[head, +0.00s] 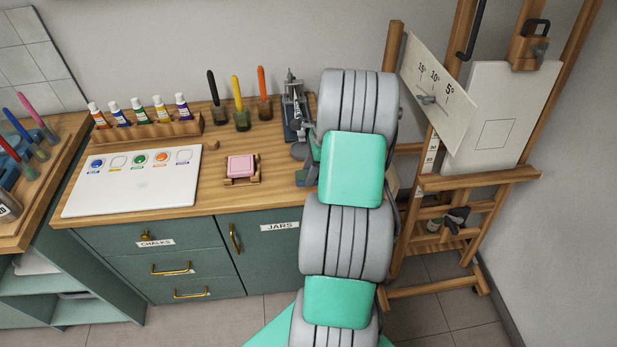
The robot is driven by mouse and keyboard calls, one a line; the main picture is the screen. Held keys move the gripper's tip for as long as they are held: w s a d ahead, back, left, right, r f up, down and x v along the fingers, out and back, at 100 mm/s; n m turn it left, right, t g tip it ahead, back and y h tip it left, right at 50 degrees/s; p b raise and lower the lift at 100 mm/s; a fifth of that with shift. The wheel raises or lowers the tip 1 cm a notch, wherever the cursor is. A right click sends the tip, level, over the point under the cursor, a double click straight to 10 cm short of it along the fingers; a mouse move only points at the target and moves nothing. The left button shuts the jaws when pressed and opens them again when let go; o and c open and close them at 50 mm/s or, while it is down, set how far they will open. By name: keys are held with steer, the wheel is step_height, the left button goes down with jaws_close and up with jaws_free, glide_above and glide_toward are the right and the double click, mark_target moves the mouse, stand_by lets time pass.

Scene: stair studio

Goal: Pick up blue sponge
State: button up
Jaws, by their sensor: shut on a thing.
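No blue sponge can be made out for certain. A pink sponge-like block (240,166) lies on a small wooden holder (241,181) at the middle of the wooden counter. A blue object (10,142) is partly cut off at the left edge, and I cannot tell what it is. My grey and green arm rises from the bottom of the head view, in front of the counter's right end. My gripper is not visible; the arm hides what lies behind it.
A white palette board (135,195), a rack of paint tubes (148,131) and several brushes in jars stand on the counter (215,205). A grey metal device (291,108) is close beside my arm. A wooden easel (480,180) with panels stands right.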

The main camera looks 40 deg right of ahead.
mark_target(306, 175)
jaws_close()
steer(key=shift+r, duration=0.1)
steer(key=shift+r, duration=0.3)
steer(key=v, duration=0.1)
steer(key=b+v, duration=0.1)
steer(key=v, duration=0.1)
steer(key=shift+a, duration=0.4)
steer(key=s+a+r+b, duration=0.1)
steer(key=s+a+r, duration=0.7)
steer(key=s, duration=0.3)
steer(key=shift+r, duration=0.65)
